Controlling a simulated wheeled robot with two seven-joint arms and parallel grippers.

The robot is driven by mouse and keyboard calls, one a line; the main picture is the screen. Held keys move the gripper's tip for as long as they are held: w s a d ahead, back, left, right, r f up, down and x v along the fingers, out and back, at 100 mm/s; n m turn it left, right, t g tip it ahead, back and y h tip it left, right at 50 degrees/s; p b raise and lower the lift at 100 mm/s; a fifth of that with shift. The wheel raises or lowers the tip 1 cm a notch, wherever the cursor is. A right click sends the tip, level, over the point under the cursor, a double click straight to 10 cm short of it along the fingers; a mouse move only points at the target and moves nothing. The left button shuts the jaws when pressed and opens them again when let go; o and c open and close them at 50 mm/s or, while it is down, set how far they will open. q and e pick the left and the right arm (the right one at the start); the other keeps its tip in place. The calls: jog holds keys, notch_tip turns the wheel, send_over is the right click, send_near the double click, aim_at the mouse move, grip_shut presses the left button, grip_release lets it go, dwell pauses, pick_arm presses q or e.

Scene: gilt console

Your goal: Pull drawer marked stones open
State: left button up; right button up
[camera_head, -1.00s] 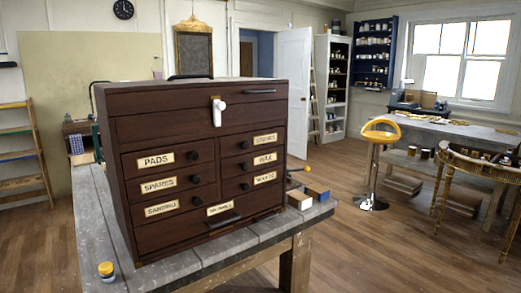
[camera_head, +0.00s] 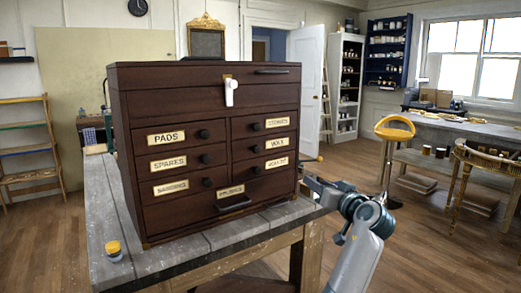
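A dark wooden chest (camera_head: 180,97) stands on a grey workbench and fills the middle of the view. The drawer marked stones (camera_head: 243,128) is the top one in its right column, with a pale label (camera_head: 277,123) and a dark round knob (camera_head: 257,127). It looks shut. My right arm comes in from the lower right. My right gripper (camera_head: 310,184) is near the chest's lower right corner, below the stones drawer and apart from its knob. Its fingers are too small and edge-on to tell open from shut. My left gripper is not in view.
Other shut drawers marked pads, spares, sanding and wax surround it. A white latch (camera_head: 231,92) hangs on the chest front. A yellow stool (camera_head: 394,134) stands on the open floor at right.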

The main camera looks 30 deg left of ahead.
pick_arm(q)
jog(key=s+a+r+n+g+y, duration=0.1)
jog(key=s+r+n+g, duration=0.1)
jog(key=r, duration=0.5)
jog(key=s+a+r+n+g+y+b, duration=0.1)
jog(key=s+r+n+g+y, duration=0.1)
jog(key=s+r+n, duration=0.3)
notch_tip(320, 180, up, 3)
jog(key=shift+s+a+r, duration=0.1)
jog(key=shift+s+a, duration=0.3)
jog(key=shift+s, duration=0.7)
pick_arm(e)
jog(key=shift+d+r+g, duration=0.25)
jog(key=shift+r+g, duration=0.05)
jog(key=shift+r, duration=0.05)
pick_arm(q)
jog(key=p, duration=0.1)
send_near(258, 127)
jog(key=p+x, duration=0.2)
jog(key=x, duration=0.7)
jog(key=shift+p, duration=0.3)
pick_arm(e)
jog(key=shift+w+a+f+t, duration=0.35)
jog(key=shift+a+t, duration=0.1)
jog(key=shift+a, duration=0.1)
jog(key=shift+w+a+f+t, duration=0.25)
jog(key=shift+w+a+t, duration=0.1)
jog(key=shift+a+t, duration=0.15)
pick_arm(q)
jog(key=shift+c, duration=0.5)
